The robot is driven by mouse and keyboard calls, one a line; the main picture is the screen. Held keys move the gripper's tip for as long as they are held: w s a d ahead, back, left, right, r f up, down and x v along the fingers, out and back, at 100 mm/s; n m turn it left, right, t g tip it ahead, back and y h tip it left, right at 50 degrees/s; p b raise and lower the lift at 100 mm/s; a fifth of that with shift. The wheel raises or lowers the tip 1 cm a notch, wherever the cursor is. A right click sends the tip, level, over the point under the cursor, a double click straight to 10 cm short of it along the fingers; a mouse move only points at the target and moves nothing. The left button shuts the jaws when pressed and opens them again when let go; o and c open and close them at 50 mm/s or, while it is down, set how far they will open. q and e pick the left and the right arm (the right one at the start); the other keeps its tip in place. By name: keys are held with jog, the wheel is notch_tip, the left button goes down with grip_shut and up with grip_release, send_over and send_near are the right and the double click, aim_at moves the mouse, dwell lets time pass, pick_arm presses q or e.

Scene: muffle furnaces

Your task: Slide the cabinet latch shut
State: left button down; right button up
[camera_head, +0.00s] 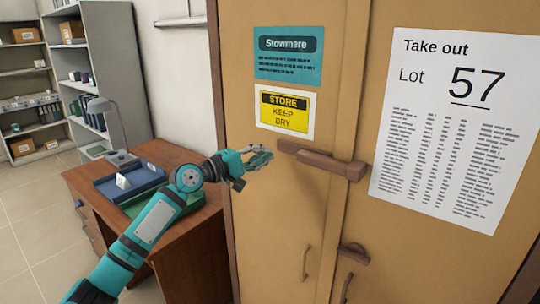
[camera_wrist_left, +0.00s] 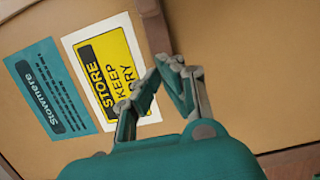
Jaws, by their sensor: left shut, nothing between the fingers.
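The cabinet latch (camera_head: 325,163) is a brown bar lying roughly level across the upper middle of the tan cabinet doors. Its left part is on the left door, and its right end lies near the seam between the doors. My left gripper (camera_head: 266,155) is shut and empty, just left of the bar's left end. In the left wrist view, the fingertips of this gripper (camera_wrist_left: 171,68) come together close to the end of the brown bar (camera_wrist_left: 153,22). I cannot tell whether they touch it. My right gripper is not in view.
A brown piece (camera_head: 353,253) and curved handles (camera_head: 305,262) sit lower on the doors. Signs and a "Take out Lot 57" sheet (camera_head: 450,130) are on the doors. Shelves stand behind.

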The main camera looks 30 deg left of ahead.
pick_arm(q)
jog(key=v, duration=0.1)
jog(key=b+v, duration=0.1)
jog(key=v, duration=0.3)
jog(key=shift+a+f+b, duration=0.15)
jog(key=shift+a+b, duration=0.2)
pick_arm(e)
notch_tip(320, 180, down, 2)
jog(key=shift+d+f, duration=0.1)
